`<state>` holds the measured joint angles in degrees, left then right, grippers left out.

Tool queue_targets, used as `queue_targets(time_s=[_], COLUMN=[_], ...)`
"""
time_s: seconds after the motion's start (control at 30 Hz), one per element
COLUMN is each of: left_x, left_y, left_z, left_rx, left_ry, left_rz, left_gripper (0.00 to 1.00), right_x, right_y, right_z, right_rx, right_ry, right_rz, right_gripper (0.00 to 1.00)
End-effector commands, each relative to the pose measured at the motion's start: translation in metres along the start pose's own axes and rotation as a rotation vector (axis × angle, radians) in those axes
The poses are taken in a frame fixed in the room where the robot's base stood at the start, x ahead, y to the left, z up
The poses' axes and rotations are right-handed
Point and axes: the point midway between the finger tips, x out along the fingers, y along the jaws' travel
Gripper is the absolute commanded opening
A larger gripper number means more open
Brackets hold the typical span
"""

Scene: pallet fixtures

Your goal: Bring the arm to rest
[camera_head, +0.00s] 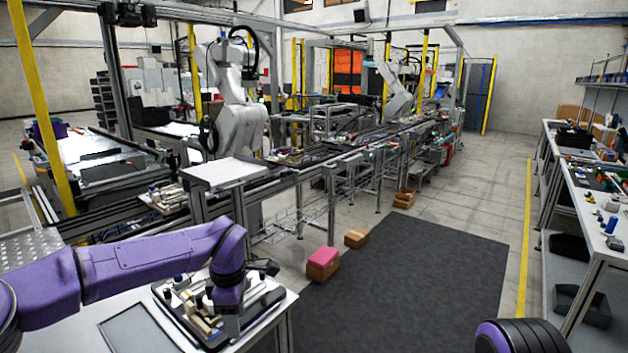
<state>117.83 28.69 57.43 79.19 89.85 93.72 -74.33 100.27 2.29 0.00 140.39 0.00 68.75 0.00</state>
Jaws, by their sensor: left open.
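My purple left arm reaches in from the left and bends down at the wrist. My left gripper (230,305) points down over a pallet fixture (183,303) on the near white table. The gripper is open; the wrist and dark gripper body hide much of the fixture, and I cannot tell whether the fingers touch anything. Several light-coloured blocks and dark knobs show on the fixture. Of my right arm only a rounded purple and black part shows at the bottom right; its gripper is out of view.
The near table (262,340) has a flat grey panel (136,333) left of the fixture. A pink-topped box (322,262) and a brown box (356,237) stand on the floor beside a clear dark mat (420,285). A conveyor line runs behind; a workbench (585,215) lines the right.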

Motion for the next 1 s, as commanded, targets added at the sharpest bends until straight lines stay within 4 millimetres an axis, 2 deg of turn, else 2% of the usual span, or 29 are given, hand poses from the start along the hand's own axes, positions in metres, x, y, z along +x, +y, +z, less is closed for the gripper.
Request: queue_targets(time_s=[0.07,0.37,0.47,0.67,0.77,0.87,0.9,0.97,1.0], left_x=[0.004,0.058,0.081,0.147,0.189,0.241,0.265,0.298,0.316], left_y=[-0.001,-0.014,-0.021,-0.046,-0.068,-0.105,-0.127,-0.167,-0.196], left_z=[0.0,-0.012,-0.019,-0.042,-0.058,-0.078,-0.087,-0.101,-0.111], left_rx=[0.002,0.03,0.047,0.137,0.228,0.384,0.474,0.622,0.717], left_ry=[0.008,0.179,0.254,0.454,0.563,0.663,0.687,0.687,0.664], left_rz=[-0.001,0.021,0.036,0.094,0.142,0.203,0.227,0.255,0.26], left_gripper=[0.48,0.48,0.48,0.48,0.48,0.48,0.48,0.48,0.48], right_x=[0.001,0.005,0.007,0.014,0.019,0.026,0.03,0.035,0.039], right_y=[0.0,-0.001,-0.001,-0.001,-0.002,-0.002,-0.003,-0.003,-0.004], right_z=[0.001,0.002,0.003,0.006,0.008,0.011,0.012,0.015,0.016], right_rx=[0.0,0.0,0.0,0.0,0.0,0.0,0.0,0.0,0.0], right_ry=[-0.001,0.001,0.001,0.0,0.0,0.0,0.0,0.0,0.0], right_rz=[0.0,-0.001,0.0,0.0,0.0,0.0,0.0,0.0,0.0], right_gripper=[0.49,0.49,0.49,0.49,0.49,0.49,0.49,0.49,0.49])
